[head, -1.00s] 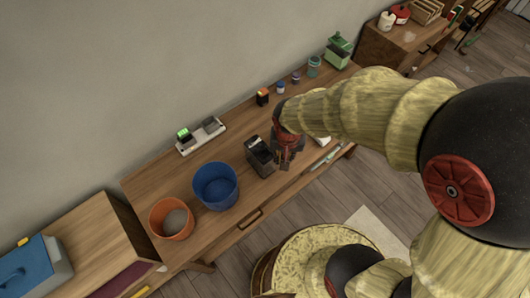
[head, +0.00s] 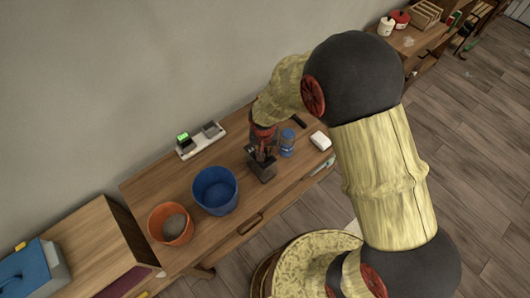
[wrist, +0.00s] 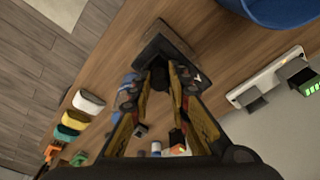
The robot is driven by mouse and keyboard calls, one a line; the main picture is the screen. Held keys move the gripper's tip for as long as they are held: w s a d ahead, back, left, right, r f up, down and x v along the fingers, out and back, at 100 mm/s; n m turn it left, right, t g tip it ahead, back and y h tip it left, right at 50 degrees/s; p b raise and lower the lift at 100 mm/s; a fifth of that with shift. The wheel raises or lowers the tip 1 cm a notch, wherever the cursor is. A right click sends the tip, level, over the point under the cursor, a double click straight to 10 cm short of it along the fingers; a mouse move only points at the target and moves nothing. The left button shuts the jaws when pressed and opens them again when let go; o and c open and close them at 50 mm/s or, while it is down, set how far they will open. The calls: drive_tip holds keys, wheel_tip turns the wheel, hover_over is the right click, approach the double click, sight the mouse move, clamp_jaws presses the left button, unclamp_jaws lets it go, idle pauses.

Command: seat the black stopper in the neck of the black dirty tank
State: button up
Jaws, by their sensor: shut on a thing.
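The black dirty tank (head: 264,174) is a dark upright box on the wooden bench, right of the blue bucket. It also shows beyond my fingertips in the wrist view (wrist: 150,52). My gripper (head: 262,153) points down directly over the tank's top. In the wrist view my gripper (wrist: 160,82) is shut on a small dark piece between its fingertips, which looks like the black stopper (wrist: 159,76). The stopper and the tank's neck overlap in dark tones. I cannot tell whether the stopper is in the neck or just above it.
The blue bucket (head: 232,199) and orange bucket (head: 154,226) stand left of the tank. A white strip (head: 200,141) with small blocks lies behind. A blue item (head: 287,141) stands close right of my gripper, and a white item (head: 320,140) lies farther right.

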drive_tip(key=shift+f, duration=0.6)
drive_tip(key=shift+f+b, duration=0.25)
drive_tip(key=shift+b, duration=0.05)
drive_tip(key=o, duration=0.8)
